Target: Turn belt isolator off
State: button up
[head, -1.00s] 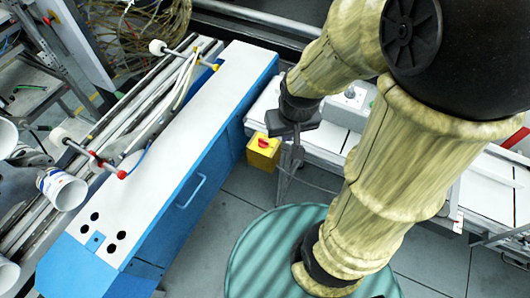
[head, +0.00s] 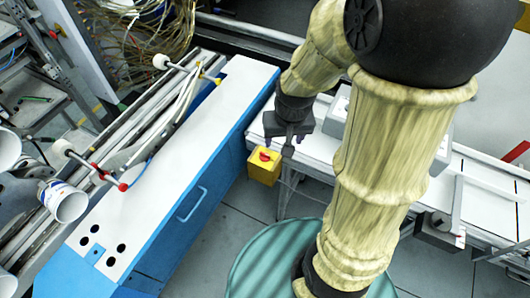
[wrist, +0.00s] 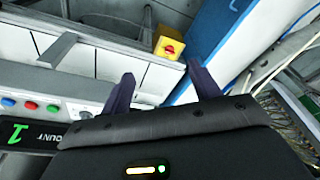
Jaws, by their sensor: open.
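The belt isolator is a yellow box (head: 263,172) with a red knob (head: 266,156) on it, beside the blue and white cabinet. In the wrist view the same yellow box (wrist: 167,34) and its red knob (wrist: 170,48) show beyond the fingers, with the knob facing me. My gripper (head: 288,148) is above and right of the knob in the head view, apart from it. In the wrist view my gripper (wrist: 162,80) has its two dark fingers spread with nothing between them. The knob's exact turn position is too small to tell.
The blue and white cabinet (head: 209,133) stands left of the isolator. A white bench (head: 480,183) runs behind my arm to the right. A panel with coloured buttons (wrist: 30,104) is at the wrist view's left. Grey floor (head: 237,212) lies open below the isolator.

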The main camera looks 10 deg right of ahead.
jog(key=w+f+m+g, duration=0.1)
jog(key=w+f+m, duration=0.3)
jog(key=w, duration=0.6)
jog(key=m+g+p, duration=0.1)
jog(key=m, duration=0.2)
send_over(265, 154)
notch_tip(265, 154, down, 11)
jog(key=shift+w+f, duration=0.1)
jog(key=shift+f, duration=0.25)
notch_tip(265, 154, down, 17)
jog(key=p, duration=0.6)
jog(key=shift+f, duration=0.2)
jog(key=c, duration=1)
